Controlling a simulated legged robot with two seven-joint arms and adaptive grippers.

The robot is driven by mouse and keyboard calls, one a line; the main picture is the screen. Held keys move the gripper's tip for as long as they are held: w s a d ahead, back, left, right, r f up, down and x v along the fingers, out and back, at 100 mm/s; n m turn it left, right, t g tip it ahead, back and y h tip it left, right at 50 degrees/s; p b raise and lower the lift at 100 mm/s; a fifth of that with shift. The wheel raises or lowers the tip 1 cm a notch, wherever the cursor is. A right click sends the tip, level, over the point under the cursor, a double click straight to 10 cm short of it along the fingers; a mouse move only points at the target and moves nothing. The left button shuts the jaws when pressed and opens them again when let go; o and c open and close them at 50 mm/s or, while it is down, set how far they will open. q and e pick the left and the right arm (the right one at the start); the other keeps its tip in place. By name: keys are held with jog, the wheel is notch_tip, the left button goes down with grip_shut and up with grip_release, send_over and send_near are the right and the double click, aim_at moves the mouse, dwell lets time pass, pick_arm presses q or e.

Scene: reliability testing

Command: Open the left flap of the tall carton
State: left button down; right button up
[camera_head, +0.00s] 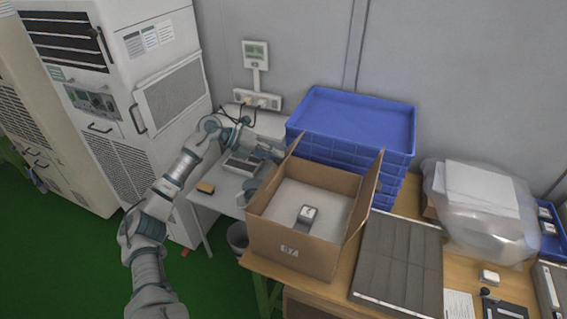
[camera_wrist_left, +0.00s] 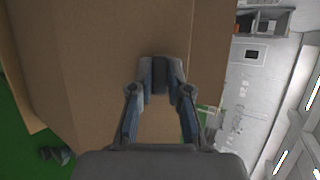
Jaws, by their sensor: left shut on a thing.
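The open brown carton (camera_head: 265,240) stands on the wooden table in the head view. Its left flap (camera_head: 274,180) stands up, tilted, and its right flap (camera_head: 372,185) is also raised. A small white and grey device (camera_head: 307,214) lies on the pale layer inside. My left gripper (camera_head: 277,156) is at the outer side of the left flap near its upper end. In the left wrist view, brown cardboard (camera_wrist_left: 95,60) fills much of the picture, and my left gripper (camera_wrist_left: 160,74) has its fingertips close together against it. The exact grip is partly hidden. My right gripper is out of view.
Stacked blue crates (camera_head: 355,120) stand behind the carton. A grey panel (camera_head: 400,262) and a plastic-wrapped bundle (camera_head: 485,210) are to its right. A white side table (camera_head: 215,197) with a device and a tall white cabinet (camera_head: 120,90) are at left. A bin (camera_head: 237,237) stands below.

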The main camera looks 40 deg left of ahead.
pick_arm(q)
jog(key=s+a+f+n+t+h+b, duration=0.1)
jog(key=s+a+n+t+h+b, duration=0.1)
jog(key=a+h, duration=0.5)
jog(key=shift+a+f+n+t+b, duration=0.3)
jog(key=shift+a+n+t+b, duration=0.2)
jog(key=shift+a+t+b, duration=0.65)
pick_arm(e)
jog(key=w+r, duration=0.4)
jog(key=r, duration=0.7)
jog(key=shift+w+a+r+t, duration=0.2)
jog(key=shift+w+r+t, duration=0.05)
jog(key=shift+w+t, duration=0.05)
pick_arm(q)
jog(key=shift+d, duration=0.25)
jog(key=shift+g, duration=0.25)
jog(key=c, duration=1.2)
grip_release()
jog(key=shift+o, duration=0.5)
jog(key=shift+w+r, duration=0.1)
jog(key=shift+a, duration=0.1)
